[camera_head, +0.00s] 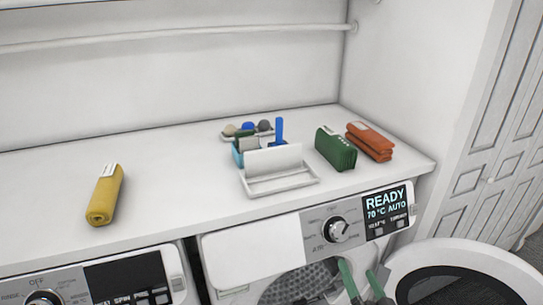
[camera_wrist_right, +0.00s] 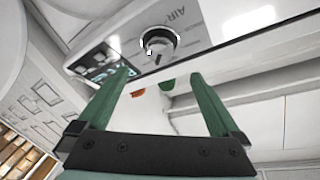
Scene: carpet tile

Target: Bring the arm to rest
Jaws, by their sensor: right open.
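My right gripper (camera_head: 362,270) shows at the bottom of the head view, its two green fingers pointing up in front of the right-hand machine's open door area. In the right wrist view the gripper (camera_wrist_right: 160,76) is open, with its fingers apart and nothing between them. Beyond the fingertips are the machine's control panel and round dial (camera_wrist_right: 159,43). My left gripper is not in view.
The open round door (camera_head: 465,270) is right of my gripper. The machine's dial (camera_head: 337,230) and display (camera_head: 388,210) are above it. On the white counter (camera_head: 200,170) are a yellow roll (camera_head: 104,197), a white tray (camera_head: 283,183), a green bundle (camera_head: 335,150) and an orange bundle (camera_head: 370,142).

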